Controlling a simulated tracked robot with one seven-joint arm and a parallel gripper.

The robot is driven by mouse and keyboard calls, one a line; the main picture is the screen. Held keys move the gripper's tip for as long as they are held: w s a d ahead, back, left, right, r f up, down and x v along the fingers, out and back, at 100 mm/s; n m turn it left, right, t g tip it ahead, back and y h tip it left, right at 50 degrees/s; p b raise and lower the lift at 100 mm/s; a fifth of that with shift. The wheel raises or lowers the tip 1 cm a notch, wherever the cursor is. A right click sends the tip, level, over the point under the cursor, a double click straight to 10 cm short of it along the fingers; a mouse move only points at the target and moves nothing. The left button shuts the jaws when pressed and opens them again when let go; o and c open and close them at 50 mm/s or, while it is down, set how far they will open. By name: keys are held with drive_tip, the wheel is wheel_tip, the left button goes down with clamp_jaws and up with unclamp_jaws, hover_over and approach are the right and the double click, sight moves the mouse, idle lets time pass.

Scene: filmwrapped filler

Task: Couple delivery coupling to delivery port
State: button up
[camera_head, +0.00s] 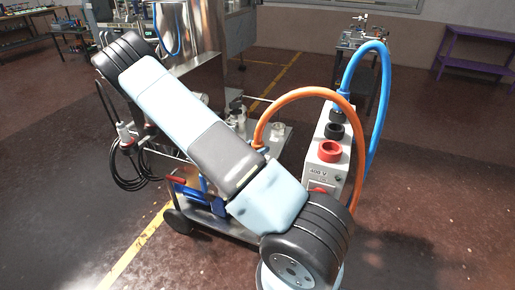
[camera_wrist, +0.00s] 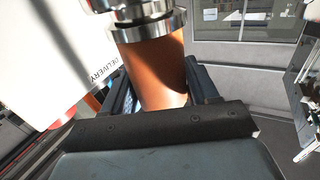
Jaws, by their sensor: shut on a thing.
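In the wrist view my gripper (camera_wrist: 160,88) is closed around an orange hose (camera_wrist: 155,65), one dark finger on each side. A shiny metal delivery coupling (camera_wrist: 140,28) sits on the hose end at the top. Another metal ring shows above it, cut by the top edge; I cannot tell whether the two are joined. A white body (camera_wrist: 50,50) marked DELIVERY stands at the left; the delivery port cannot be made out clearly. In the head view the orange hose (camera_head: 285,95) arcs from a white unit (camera_head: 318,175) to behind my arm, which hides my gripper.
A blue hose (camera_head: 383,90) loops from the white unit to the floor side. The unit stands on a wheeled trolley. A steel vessel (camera_head: 190,40) stands behind my arm, with a coiled black cable (camera_head: 125,165) at the left. A purple table (camera_head: 478,45) is far right; floor at right is clear.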

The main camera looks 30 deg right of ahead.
drive_tip(key=shift+f, duration=0.3)
idle(0.6)
drive_tip(key=o, duration=1.5)
